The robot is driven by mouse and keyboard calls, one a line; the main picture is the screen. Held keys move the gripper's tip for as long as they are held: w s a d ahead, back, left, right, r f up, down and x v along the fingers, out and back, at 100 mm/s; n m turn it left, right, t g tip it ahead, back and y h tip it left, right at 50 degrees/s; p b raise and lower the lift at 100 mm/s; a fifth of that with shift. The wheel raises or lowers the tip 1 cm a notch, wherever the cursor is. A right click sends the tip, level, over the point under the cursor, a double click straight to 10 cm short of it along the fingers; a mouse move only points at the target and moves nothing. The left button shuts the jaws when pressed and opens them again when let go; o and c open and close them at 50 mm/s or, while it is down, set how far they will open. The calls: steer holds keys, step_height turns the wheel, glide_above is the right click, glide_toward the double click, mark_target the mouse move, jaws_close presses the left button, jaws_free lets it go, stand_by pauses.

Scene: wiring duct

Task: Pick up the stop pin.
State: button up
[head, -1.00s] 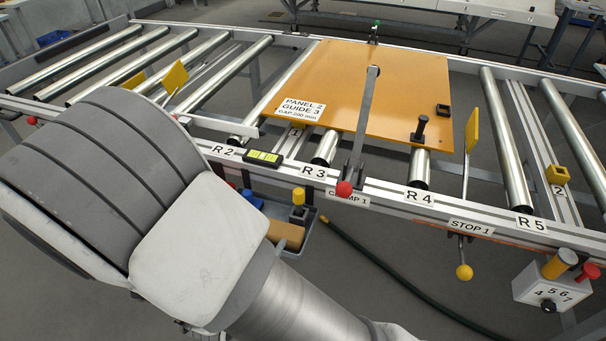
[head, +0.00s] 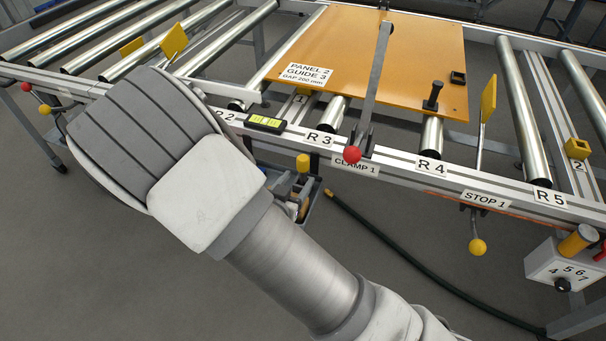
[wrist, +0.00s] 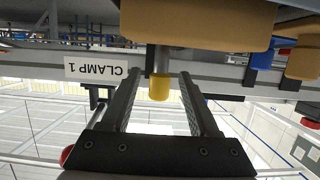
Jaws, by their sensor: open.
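The stop pin, with a yellow cap and a grey shaft, shows in the head view (head: 303,163) above the tray below the front rail. In the wrist view, which is upside down, its yellow cap (wrist: 160,88) lies between the two dark fingers of my gripper (wrist: 160,95), near their tips. Its shaft meets a tan block (wrist: 195,22), and its lower end is hidden. My gripper is open, and I see no clear contact with the cap.
The front rail with the CLAMP 1 label (head: 355,166) and red-knobbed clamp lever (head: 353,154) is close to the pin. Other parts, including a blue one (wrist: 263,55), lie beside the tan block. The STOP 1 lever's yellow knob (head: 477,247) hangs farther right.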

mark_target(302, 175)
steer(key=b+x, duration=0.1)
steer(key=x, duration=0.1)
steer(key=b+x, duration=0.1)
steer(key=x, duration=0.1)
steer(key=shift+w+f, duration=0.2)
steer(key=shift+f, duration=0.1)
steer(key=shift+w+d, duration=0.1)
steer(key=shift+w, duration=0.3)
jaws_close()
